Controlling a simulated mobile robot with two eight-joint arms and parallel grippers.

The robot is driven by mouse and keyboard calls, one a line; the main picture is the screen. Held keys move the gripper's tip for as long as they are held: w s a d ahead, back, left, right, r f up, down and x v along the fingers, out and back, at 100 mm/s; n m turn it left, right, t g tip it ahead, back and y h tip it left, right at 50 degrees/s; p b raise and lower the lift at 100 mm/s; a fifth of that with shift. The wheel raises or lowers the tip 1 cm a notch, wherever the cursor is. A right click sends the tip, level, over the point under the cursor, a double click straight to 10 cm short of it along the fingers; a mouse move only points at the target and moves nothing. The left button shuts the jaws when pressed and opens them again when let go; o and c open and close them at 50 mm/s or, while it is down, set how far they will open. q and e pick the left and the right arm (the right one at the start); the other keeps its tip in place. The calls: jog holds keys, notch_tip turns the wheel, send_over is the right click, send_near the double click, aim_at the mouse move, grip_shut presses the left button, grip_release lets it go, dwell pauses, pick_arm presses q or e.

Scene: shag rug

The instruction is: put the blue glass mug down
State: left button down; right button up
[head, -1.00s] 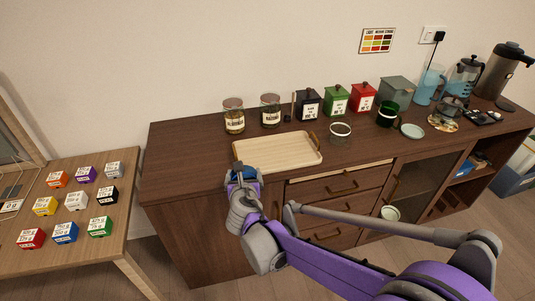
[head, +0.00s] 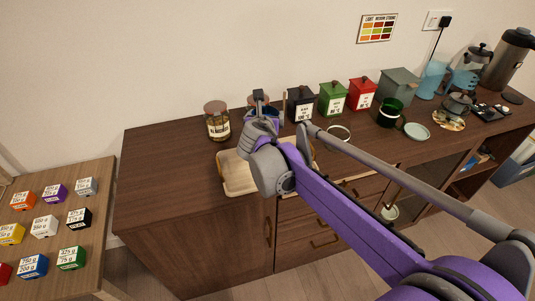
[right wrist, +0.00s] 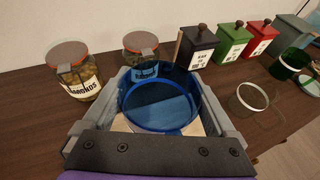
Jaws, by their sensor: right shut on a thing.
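The blue glass mug (right wrist: 160,104) is between the two fingers of my right gripper (right wrist: 158,92) in the right wrist view, and I look down through its open rim. The gripper is shut on it. In the head view my right gripper (head: 264,112) is above the back of the light wooden tray (head: 236,178), and the mug is mostly hidden behind the hand. The tray lies on the dark cabinet top, partly covered by my arm. I cannot tell how high the mug's base is above the surface. My left gripper is not in view.
A jar labelled almonds (right wrist: 78,72) and a second lidded jar (right wrist: 142,50) stand behind the mug. Black (head: 300,104), green (head: 332,98) and red canisters (head: 361,93) line the back. A clear glass (right wrist: 250,100) stands to the right. The cabinet top left of the tray (head: 165,165) is bare.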

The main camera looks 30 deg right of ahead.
jog(key=f, duration=0.5)
jog(key=shift+s+a+f+b, duration=0.15)
jog(key=shift+s+a+b, duration=0.05)
jog(key=shift+b, duration=0.2)
jog(key=shift+f, duration=2.2)
jog(key=shift+f+b, duration=0.15)
jog(key=shift+b, duration=0.25)
jog(key=o, duration=1.3)
